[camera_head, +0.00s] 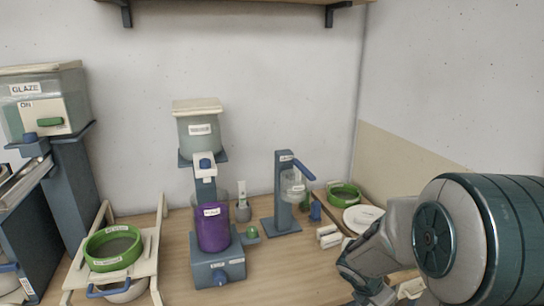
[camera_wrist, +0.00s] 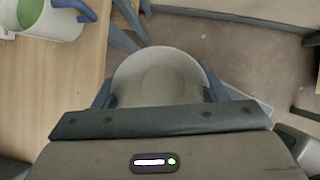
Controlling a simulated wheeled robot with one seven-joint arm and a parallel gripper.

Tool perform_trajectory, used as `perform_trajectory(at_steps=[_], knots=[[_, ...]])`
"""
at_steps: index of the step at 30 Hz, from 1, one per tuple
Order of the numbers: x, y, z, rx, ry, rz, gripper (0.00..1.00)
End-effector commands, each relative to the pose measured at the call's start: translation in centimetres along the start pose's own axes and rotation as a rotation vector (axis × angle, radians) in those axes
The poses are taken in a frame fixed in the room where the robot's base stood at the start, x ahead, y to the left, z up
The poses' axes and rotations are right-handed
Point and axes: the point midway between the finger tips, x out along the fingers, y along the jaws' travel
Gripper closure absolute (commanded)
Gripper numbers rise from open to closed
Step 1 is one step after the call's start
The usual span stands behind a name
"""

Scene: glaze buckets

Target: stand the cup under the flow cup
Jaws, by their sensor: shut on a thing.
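A white cup (camera_wrist: 160,72) fills the space between the two blue fingers of my gripper (camera_wrist: 158,95) in the wrist view. The gripper is shut on it, and I look down into its pale, empty-looking inside. In the head view my gripper (camera_head: 385,297) is at the lower right, partly cut off by the frame edge, with a pale bit of the cup (camera_head: 411,287) beside it. The flow cup (camera_head: 292,184) is a clear vessel held on a blue stand (camera_head: 281,222), back and left of my gripper. The stand's base below it looks clear.
A purple container (camera_head: 212,230) stands on a blue-grey base left of the stand. A green-rimmed sieve (camera_head: 113,247) sits on a wooden frame at the left. White blocks (camera_head: 328,236), a green ring (camera_head: 344,194) and a white plate (camera_head: 362,217) lie right of the stand. The front-middle table is free.

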Motion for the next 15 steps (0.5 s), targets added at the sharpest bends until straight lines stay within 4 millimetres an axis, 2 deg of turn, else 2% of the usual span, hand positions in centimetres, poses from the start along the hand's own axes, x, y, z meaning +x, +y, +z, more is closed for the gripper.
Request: perform_trajectory(at_steps=[8,15], knots=[[1.8,1.4,-0.7,0.284,0.001,-0.167,0.56],[4.2,3.4,-2.9,0.739,0.001,-0.431,0.56]])
